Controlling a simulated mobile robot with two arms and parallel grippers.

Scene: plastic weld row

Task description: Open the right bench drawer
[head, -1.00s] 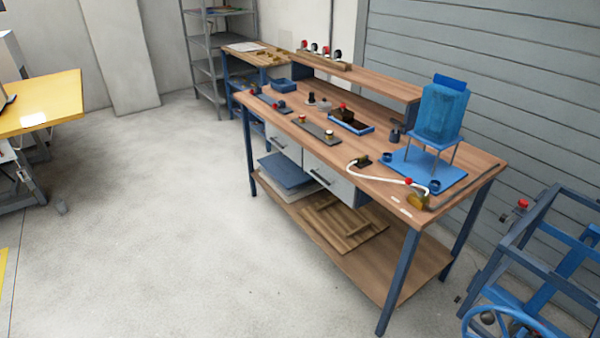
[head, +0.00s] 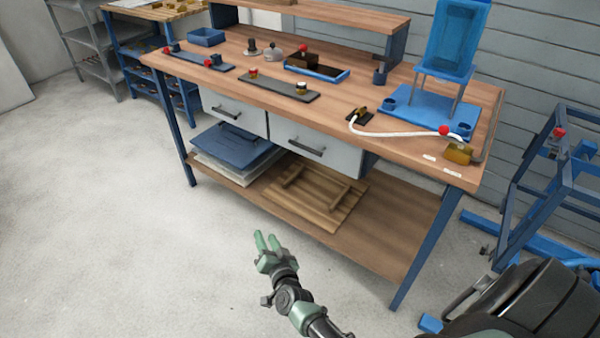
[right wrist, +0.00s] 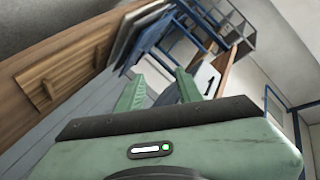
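The right bench drawer (head: 335,158) is a pale grey front under the wooden bench top, with a dark bar handle (head: 306,147). It looks closed, flush with the left drawer (head: 245,117) beside it. My right gripper (head: 268,243) is in front of the bench, well short of the drawer handle and lower in the picture. Its two green fingers are apart with nothing between them, which also shows in the right wrist view (right wrist: 160,90). There, a pale panel with a dark handle (right wrist: 210,82) shows beyond the fingers; which drawer it is, I cannot tell. My left gripper is out of view.
The bench top (head: 395,142) holds a blue tank stand (head: 425,108), a white hose and small fixtures. The lower shelf (head: 385,228) carries a wooden pallet (head: 318,195) and blue sheets (head: 230,145). A blue frame cart (head: 530,185) stands at right. The floor at left is clear.

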